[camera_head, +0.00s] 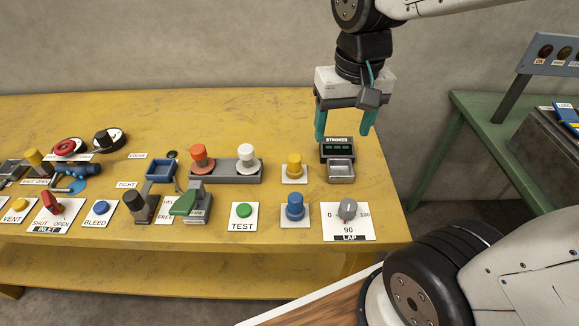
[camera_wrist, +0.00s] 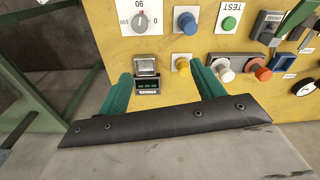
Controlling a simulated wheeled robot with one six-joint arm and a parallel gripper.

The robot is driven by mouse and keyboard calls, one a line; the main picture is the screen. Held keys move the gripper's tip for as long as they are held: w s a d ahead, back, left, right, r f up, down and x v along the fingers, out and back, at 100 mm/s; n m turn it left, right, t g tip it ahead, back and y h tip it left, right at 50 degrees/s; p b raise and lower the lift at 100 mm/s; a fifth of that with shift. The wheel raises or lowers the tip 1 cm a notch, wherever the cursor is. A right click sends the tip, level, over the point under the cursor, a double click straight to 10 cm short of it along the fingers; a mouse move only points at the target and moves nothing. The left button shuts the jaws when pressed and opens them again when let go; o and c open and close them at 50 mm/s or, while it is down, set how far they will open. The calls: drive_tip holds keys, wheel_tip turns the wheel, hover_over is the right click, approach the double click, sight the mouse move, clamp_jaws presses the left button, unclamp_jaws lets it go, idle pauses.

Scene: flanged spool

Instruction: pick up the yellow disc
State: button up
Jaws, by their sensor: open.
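The yellow disc (camera_head: 294,168) appears as a small yellow flanged spool, upright on a white square plate at the right part of the yellow bench. In the wrist view the yellow piece (camera_wrist: 182,65) shows just inside the right finger. My gripper (camera_head: 343,136) is open, empty and pointing down. It is above and to the right of the yellow piece in the head view, with its fingertips over the STROKES counter. The wrist view shows both teal fingers (camera_wrist: 160,71) apart, with the counter between them near the left finger.
A blue spool (camera_head: 295,207) stands in front of the yellow one. White (camera_head: 246,158) and orange (camera_head: 201,158) spools stand on a grey base to the left. The STROKES counter (camera_head: 339,161) is close on the right, with the LAP dial (camera_head: 347,210) in front.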

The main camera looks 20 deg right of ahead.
drive_tip(key=w+a+f+m, duration=0.2)
drive_tip(key=w+f, duration=0.5)
drive_tip(key=w, duration=0.2)
drive_tip(key=m, duration=0.2)
hover_over(295, 157)
drive_tip(key=shift+g, duration=0.4)
drive_tip(key=f, duration=0.7)
drive_tip(key=shift+s+a, duration=0.2)
wheel_tip(295, 157, down, 9)
drive_tip(key=shift+w+d, duration=0.15)
drive_tip(key=c, duration=1.3)
